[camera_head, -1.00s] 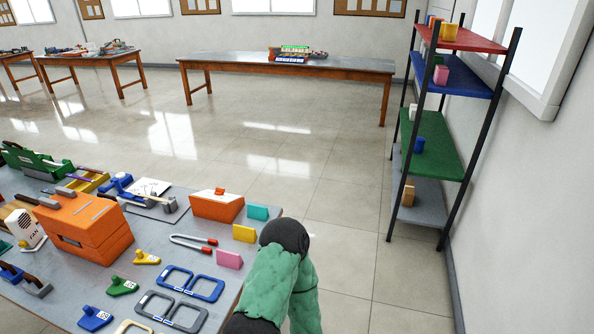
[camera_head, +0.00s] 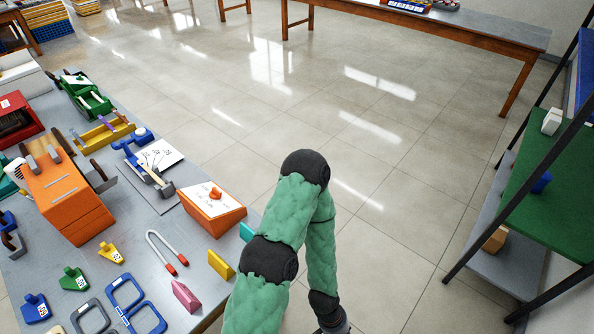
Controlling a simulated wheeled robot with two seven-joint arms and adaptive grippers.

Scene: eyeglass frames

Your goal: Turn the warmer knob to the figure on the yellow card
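An orange box with a sloped white panel (camera_head: 199,201) stands near the table's right edge. An orange knob (camera_head: 215,193) sits on the panel; I take this to be the warmer. The panel's markings are too small to read. A yellow card (camera_head: 221,264) stands upright in front of it; its broad face shows no readable figure from here. My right arm, in a green sleeve, bends beyond the table's right edge, with its lower end cut off by the bottom of the picture. My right gripper is not visible. My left arm and gripper are not visible.
A larger orange box (camera_head: 65,195), blue frames (camera_head: 137,304) and small numbered pieces crowd the left. A shelf rack (camera_head: 560,190) stands right. The floor between is clear.

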